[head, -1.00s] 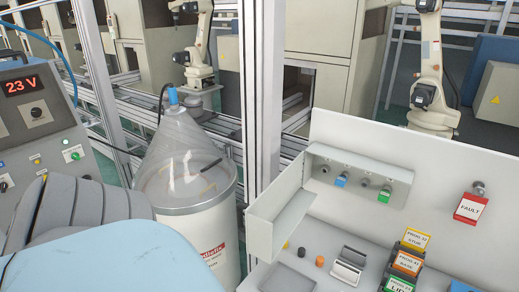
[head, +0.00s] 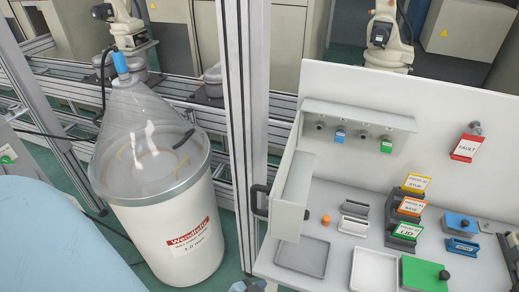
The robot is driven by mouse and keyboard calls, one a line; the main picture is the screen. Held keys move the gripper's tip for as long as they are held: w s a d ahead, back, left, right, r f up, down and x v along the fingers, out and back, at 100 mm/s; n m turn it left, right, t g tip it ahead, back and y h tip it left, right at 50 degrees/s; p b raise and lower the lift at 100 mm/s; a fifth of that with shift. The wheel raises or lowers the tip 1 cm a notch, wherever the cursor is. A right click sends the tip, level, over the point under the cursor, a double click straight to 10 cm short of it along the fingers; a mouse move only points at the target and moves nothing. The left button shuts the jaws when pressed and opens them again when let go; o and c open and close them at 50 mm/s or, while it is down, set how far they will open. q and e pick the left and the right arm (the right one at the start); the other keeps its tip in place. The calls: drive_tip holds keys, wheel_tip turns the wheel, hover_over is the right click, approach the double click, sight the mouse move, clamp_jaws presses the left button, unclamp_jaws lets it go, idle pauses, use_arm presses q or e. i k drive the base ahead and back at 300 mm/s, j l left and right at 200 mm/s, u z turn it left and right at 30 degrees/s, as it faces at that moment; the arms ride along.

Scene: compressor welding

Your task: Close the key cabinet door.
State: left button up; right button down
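The key cabinet (head: 360,115) is a shallow light grey box on the upright white panel. Its door (head: 294,195) stands open, swung out toward me at the cabinet's left side. A black handle (head: 260,201) is on the door's outer left face. Inside, several round knobs sit in a row, with a blue tag (head: 340,137) and a green tag (head: 386,145) hanging there. Neither of my grippers can be made out. A small dark piece at the bottom edge, left of the worktable, is too cut off to identify.
The worktable carries a grey tray (head: 302,257), a white tray (head: 374,275), an orange knob (head: 326,220), labelled holders (head: 408,207) and a green box (head: 424,273). A red FAULT tag (head: 466,148) hangs on the panel. A metal post (head: 246,120) and a white drum (head: 172,235) stand left of the door.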

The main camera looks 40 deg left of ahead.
sight(289, 193)
drive_tip(key=k+j, duration=0.1)
drive_tip(key=j, duration=1.3)
drive_tip(key=k+u, duration=0.05)
drive_tip(key=k, duration=0.05)
